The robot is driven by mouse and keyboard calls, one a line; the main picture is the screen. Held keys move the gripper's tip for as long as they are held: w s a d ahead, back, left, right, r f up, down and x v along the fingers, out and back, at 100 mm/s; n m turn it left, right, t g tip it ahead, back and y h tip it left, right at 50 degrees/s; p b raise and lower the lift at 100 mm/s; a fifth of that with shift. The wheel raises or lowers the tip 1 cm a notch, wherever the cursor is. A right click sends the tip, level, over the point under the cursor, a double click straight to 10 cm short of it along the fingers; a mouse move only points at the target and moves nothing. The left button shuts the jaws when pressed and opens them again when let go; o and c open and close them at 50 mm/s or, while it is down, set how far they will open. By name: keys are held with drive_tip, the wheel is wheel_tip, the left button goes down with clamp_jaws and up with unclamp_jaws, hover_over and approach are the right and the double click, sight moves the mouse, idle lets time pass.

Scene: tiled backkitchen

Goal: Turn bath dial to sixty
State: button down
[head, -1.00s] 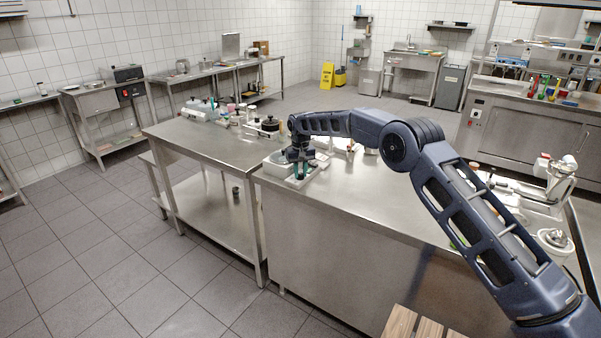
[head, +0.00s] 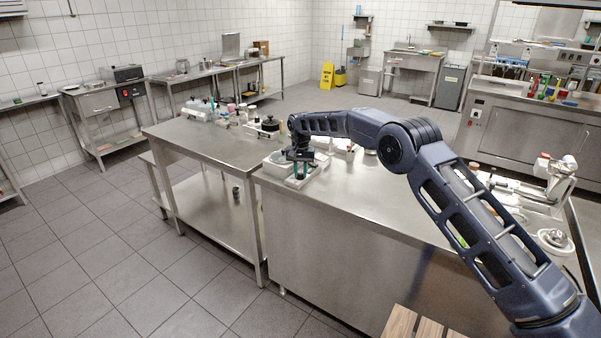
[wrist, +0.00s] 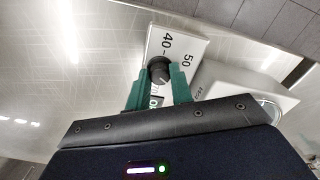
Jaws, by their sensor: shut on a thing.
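A white panel (wrist: 186,48) shows in the wrist view with the printed numbers 40 and 50. A dark round dial (wrist: 158,66) sits on it, below the numbers in the picture. My gripper (wrist: 159,76) has its two green fingers shut on the dial, one on each side. A small green-marked patch shows between the fingers; I cannot read it surely. The dial's pointer and the rest of the scale are hidden or unclear. In the head view my gripper (head: 301,171) points down over the pale bath unit (head: 277,161) at the counter's left end.
A white housing with a round metal rim (wrist: 268,108) stands right of the panel in the wrist view. A lower table (head: 195,135) on the left holds a black-lidded pot (head: 270,124) and small containers.

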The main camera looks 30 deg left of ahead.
sight(301, 173)
drive_tip(key=c, duration=1.2)
unclamp_jaws()
drive_tip(key=shift+c, duration=0.2)
drive_tip(key=shift+r, duration=0.1)
wheel_tip(301, 173, up, 11)
